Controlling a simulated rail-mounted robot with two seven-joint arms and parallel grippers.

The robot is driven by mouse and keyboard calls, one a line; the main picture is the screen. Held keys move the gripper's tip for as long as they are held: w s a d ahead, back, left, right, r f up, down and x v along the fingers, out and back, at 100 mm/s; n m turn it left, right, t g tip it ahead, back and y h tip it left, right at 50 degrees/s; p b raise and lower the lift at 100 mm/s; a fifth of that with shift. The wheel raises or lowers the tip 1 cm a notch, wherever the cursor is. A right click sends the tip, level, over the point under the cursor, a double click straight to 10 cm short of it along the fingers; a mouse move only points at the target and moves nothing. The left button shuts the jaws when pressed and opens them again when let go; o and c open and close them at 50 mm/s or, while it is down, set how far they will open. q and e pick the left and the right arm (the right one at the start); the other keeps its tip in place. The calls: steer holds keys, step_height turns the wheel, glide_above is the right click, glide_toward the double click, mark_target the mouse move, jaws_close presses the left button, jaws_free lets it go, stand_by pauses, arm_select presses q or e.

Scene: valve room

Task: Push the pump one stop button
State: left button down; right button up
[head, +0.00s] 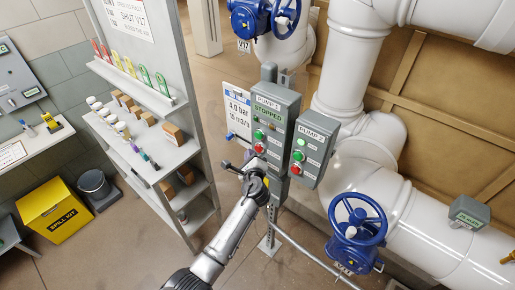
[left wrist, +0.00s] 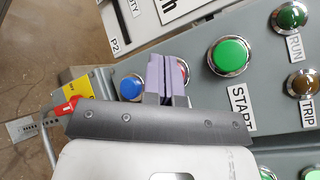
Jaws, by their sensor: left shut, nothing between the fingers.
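The pump one box (head: 281,107) is grey, on a post, with a display reading STOPPED. Its green button (head: 259,134) sits above its red button (head: 260,148). In the left wrist view the green START button (left wrist: 229,56) is in plain sight, and the red button (left wrist: 184,69) is mostly hidden behind my fingers. My left gripper (left wrist: 168,78) is shut and empty, its fingertips in front of the red button. I cannot tell whether they touch it. In the head view the left gripper (head: 255,168) is just below that button. My right gripper is not in view.
The pump two box (head: 315,145), with its own green and red buttons, stands close to the right. A blue button (left wrist: 131,88) is beside my fingers. Blue valve wheels (head: 356,222), white pipes (head: 352,60) and a shelf rack (head: 165,105) flank the post.

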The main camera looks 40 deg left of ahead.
arm_select(q)
steer(key=shift+s, duration=0.1)
steer(key=s+p, duration=0.3)
steer(key=s, duration=0.1)
steer(key=shift+s+a, duration=0.15)
steer(key=shift+s, duration=0.25)
stand_by(0.9)
